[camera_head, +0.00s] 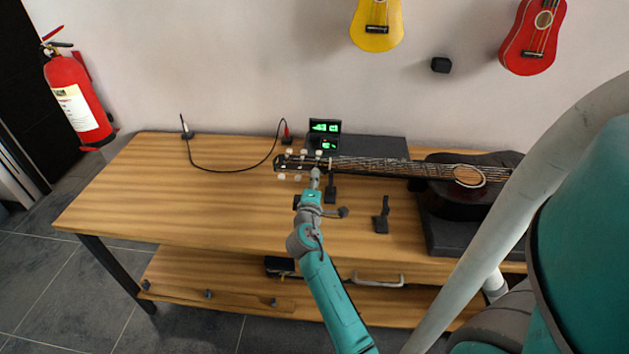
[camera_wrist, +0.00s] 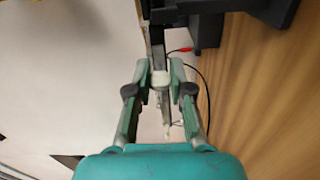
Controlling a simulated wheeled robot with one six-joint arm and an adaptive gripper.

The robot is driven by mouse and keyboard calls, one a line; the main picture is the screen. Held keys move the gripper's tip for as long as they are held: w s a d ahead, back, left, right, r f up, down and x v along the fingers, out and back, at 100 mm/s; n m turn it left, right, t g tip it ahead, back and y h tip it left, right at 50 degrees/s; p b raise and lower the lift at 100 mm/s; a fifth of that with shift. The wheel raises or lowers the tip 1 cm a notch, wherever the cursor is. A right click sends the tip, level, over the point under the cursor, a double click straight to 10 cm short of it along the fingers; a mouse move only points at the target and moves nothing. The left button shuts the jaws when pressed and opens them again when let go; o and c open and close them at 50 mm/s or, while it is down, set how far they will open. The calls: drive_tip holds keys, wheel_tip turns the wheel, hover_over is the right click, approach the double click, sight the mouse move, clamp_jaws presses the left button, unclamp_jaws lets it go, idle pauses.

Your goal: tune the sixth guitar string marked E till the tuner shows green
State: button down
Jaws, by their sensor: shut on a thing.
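A dark guitar (camera_head: 455,205) lies on its back, its neck pointing left and its headstock (camera_head: 292,163) at the middle of the table. Pale tuning pegs (camera_head: 282,177) stick out along both headstock edges. My gripper (camera_head: 315,180) is at the near edge of the headstock. In the wrist view my gripper (camera_wrist: 160,76) is shut on a white tuning peg (camera_wrist: 160,82), with one finger on each side. No E mark is readable, so I cannot tell which string the peg belongs to. A black tuner (camera_head: 312,142) behind the headstock shows green on its screens.
The wooden table (camera_head: 140,190) is clear at the left. A black cable (camera_head: 235,170) with a red plug (camera_head: 286,137) lies behind the headstock. A small black stand (camera_head: 381,217) is right of my gripper. A fire extinguisher (camera_head: 78,100) hangs at the left.

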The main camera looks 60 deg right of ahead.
drive_tip(key=c, duration=1.3)
unclamp_jaws()
drive_tip(key=v, duration=1.2)
drive_tip(key=shift+f, duration=0.1)
